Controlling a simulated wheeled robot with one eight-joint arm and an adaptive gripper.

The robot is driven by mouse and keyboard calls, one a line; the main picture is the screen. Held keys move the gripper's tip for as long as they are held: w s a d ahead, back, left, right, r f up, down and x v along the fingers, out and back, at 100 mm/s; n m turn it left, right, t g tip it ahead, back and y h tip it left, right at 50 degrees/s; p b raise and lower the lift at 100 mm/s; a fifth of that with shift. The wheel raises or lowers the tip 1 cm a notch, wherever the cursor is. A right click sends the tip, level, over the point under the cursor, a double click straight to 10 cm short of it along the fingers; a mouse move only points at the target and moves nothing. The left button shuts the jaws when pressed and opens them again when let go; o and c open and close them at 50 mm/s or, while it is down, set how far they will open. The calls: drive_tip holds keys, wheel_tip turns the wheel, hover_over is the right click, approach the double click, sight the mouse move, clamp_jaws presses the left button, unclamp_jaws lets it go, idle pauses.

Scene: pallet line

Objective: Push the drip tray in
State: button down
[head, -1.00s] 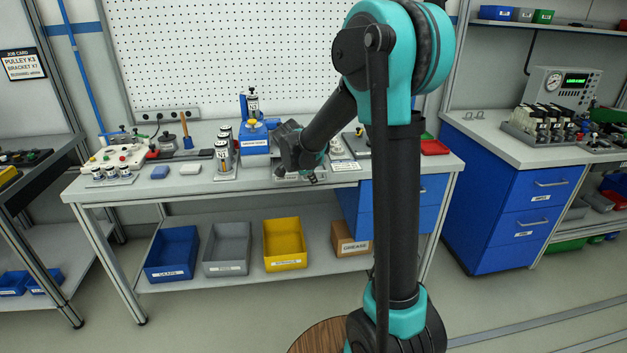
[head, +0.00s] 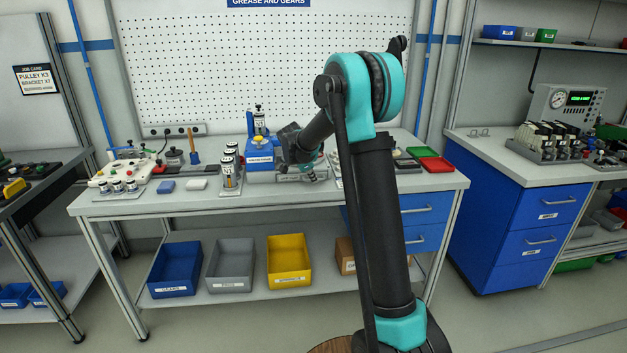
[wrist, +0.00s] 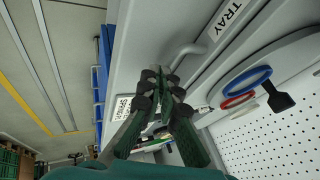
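The drip tray's pale grey front with a "TRAY" label (wrist: 226,18) fills the upper middle of the wrist view, and a bar handle (wrist: 184,52) stands out from it. My gripper (wrist: 163,78) is just short of the handle, its two dark fingertips together with nothing seen between them. Whether the tips touch the handle or the front, I cannot tell. In the head view my gripper (head: 310,175) is at the front edge of the middle bench, over a grey unit (head: 290,179) right of a blue stand. The arm and gripper partly hide this unit.
On the bench (head: 130,207) a blue stand (head: 260,157) and labelled canisters (head: 230,170) stand left of my gripper; a red tray (head: 436,164) lies at the right. Blue, grey and yellow bins (head: 289,260) are on the shelf below. Floor in front is open.

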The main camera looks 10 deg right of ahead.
drive_tip(key=v, duration=1.1)
drive_tip(key=s+d+f+n+y, duration=0.1)
drive_tip(key=s+d+f+n, duration=0.2)
drive_tip(key=s, duration=1)
drive_tip(key=s+d+f+n+y, duration=0.1)
drive_tip(key=s+d+f+n, duration=0.1)
drive_tip(key=s+f+n, duration=0.6)
drive_tip(key=s+d+f+n+g+y, duration=0.1)
drive_tip(key=s+f+n, duration=0.4)
drive_tip(key=s, duration=1.3)
drive_tip(key=d+f+y, duration=0.1)
drive_tip(key=d, duration=0.1)
drive_tip(key=shift+s+d+n, duration=0.35)
drive_tip(key=shift+n, duration=0.05)
